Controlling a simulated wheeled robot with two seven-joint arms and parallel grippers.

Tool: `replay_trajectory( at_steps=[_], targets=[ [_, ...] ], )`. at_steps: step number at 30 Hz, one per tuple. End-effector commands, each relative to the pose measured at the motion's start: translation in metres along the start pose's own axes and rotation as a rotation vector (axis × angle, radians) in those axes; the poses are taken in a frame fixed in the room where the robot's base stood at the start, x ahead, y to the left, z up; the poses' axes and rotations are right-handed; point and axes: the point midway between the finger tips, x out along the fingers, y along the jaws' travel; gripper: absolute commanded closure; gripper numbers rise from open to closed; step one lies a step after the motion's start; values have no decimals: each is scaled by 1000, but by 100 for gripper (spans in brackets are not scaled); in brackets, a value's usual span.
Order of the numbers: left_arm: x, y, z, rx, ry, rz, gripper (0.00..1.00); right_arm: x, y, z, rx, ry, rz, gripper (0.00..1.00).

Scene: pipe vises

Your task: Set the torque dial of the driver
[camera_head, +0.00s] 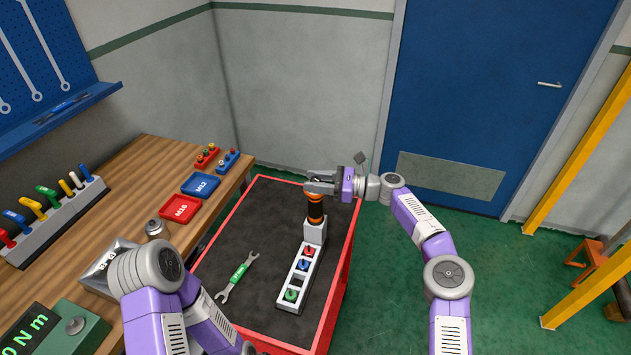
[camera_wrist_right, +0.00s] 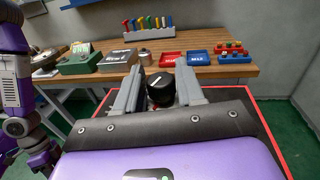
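The driver (camera_head: 316,208), orange and black, stands upright in a grey holder on the dark top of the red-edged cart. My right gripper (camera_head: 312,182) is level at the driver's top, coming from the right. In the right wrist view, a round black dial with a white mark (camera_wrist_right: 160,90) sits between the two grey fingers of the right gripper (camera_wrist_right: 161,80). The fingers look spread with narrow gaps beside the dial; contact is not clear. Of my left arm only links show, and its gripper is out of view.
A white block with red, blue and green knobs (camera_head: 297,277) and a green-handled wrench (camera_head: 238,276) lie on the cart (camera_head: 262,215). The wooden bench (camera_head: 150,165) at left holds red (camera_head: 180,207) and blue (camera_head: 201,184) trays, a tool rack (camera_head: 50,225) and a green display box (camera_head: 68,330).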

Motion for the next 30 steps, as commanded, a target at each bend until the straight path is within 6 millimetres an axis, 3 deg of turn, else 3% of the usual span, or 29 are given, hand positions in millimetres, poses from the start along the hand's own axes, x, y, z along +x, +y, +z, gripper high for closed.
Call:
replay_trajectory(
  at_steps=[3, 13, 24, 30],
  targets=[
    [0, 0, 0, 0, 0, 0, 57, 0, 0, 1, -2, 0, 0, 47],
    [0, 0, 0, 0, 0, 0, 57, -6, 0, 0, -2, 2, -1, 47],
    [-3, 1, 0, 0, 0, 0, 57, -63, 0, 0, -2, 2, -1, 47],
    [-3, 1, 0, 0, 0, 0, 57, -75, 0, 0, -2, 1, 1, 47]
  ],
)
